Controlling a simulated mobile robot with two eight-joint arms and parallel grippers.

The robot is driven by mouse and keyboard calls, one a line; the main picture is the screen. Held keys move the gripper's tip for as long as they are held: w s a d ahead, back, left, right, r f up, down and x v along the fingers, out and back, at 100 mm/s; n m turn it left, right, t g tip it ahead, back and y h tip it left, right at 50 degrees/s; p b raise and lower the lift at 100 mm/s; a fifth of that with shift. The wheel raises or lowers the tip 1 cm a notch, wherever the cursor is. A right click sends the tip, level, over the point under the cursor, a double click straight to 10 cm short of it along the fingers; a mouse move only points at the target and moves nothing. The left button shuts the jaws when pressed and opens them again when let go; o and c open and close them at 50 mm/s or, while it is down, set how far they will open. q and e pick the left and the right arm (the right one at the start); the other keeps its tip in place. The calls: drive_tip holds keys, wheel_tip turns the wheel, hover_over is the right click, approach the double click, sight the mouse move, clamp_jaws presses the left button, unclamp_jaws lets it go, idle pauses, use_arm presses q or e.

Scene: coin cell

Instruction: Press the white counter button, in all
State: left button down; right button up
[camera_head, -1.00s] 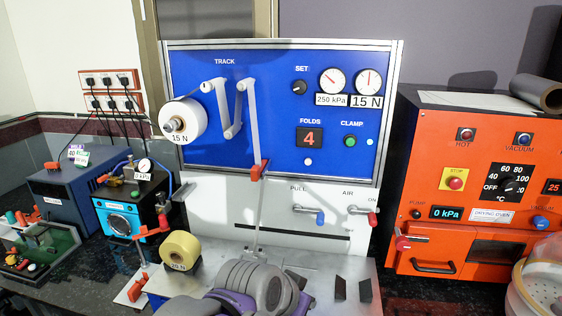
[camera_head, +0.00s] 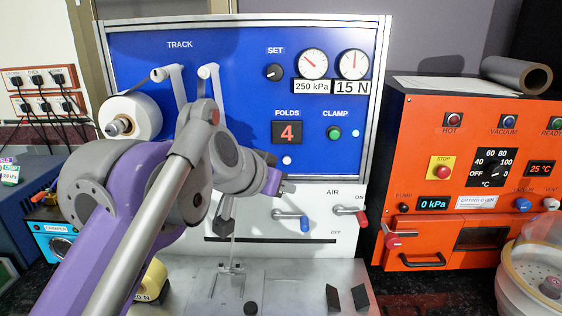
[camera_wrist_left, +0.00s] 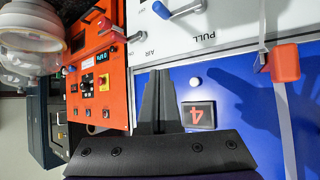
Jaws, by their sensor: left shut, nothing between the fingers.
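The white counter button (camera_head: 287,160) is a small round knob on the blue panel, just below the FOLDS display (camera_head: 287,132), which reads 4. It also shows in the left wrist view (camera_wrist_left: 196,82), beside the turned 4. My left gripper (camera_head: 288,187) is in front of the panel, a little below the button in the head view, and partly hidden by its own arm. In the left wrist view its dark fingers (camera_wrist_left: 155,85) are shut and empty, to the left of the button. No contact with the button shows. My right gripper is not in view.
The green CLAMP button (camera_head: 334,133) is right of the display. Below are the blue PULL lever (camera_head: 304,223) and red AIR lever (camera_head: 361,217). A red clip (camera_wrist_left: 284,62) hangs on a strip. The orange oven (camera_head: 430,110) stands at right.

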use_arm(q)
drive_tip(key=p, duration=0.2)
approach(287, 161)
drive_tip(key=w+d+f, duration=0.2)
drive_tip(key=d+f, duration=0.1)
drive_tip(key=f, duration=0.1)
drive_tip(key=shift+w+d+f, duration=0.35)
drive_tip(key=shift+w+f, duration=0.05)
idle(1.7)
drive_tip(key=shift+w+p, duration=0.4)
drive_tip(key=shift+p, duration=0.25)
